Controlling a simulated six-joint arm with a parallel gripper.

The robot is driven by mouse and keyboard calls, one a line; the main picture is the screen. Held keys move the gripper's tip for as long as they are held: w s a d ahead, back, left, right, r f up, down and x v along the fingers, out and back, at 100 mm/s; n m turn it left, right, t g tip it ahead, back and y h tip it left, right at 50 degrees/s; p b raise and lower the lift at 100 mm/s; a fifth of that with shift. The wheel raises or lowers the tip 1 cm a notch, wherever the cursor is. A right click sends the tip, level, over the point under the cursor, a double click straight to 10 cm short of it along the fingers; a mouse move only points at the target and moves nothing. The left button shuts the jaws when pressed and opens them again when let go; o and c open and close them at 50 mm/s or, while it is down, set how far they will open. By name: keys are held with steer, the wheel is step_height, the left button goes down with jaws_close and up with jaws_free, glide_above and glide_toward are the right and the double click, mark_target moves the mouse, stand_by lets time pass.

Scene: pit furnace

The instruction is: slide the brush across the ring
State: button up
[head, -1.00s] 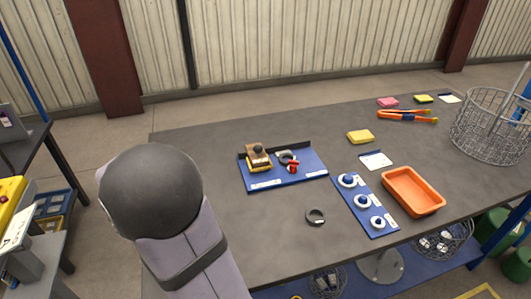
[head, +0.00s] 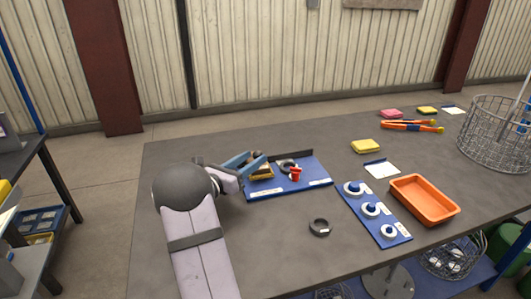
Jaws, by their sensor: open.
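The brush (head: 262,173), a brown block with yellowish bristles, is on the left part of a blue tray (head: 318,179). My gripper (head: 253,162) is open, with its blue fingers at the brush and partly covering it. I cannot tell whether they touch it. A dark grey ring (head: 285,165) lies on the same tray, right of the brush, beside a red clamp-like part (head: 296,174). Another dark ring (head: 320,227) lies on the bare table in front of the tray. I cannot tell which ring the task means.
A blue board (head: 382,229) with white rings on blue pegs lies to the right, beside an orange bin (head: 424,200). Behind are a yellow sponge (head: 366,146), a white card (head: 381,169), orange tongs (head: 411,126) and a wire basket (head: 493,135).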

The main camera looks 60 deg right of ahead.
steer(key=shift+d, duration=0.15)
steer(key=shift+s+d+p, duration=0.2)
steer(key=shift+s+d, duration=0.05)
steer(key=shift+d, duration=0.9)
steer(key=shift+s+d+p, duration=0.2)
steer(key=shift+d+p, duration=0.05)
steer(key=shift+d, duration=0.85)
steer(key=shift+s+d+p, duration=0.2)
steer(key=shift+s+d, duration=0.05)
steer(key=shift+d, duration=0.9)
jaws_close()
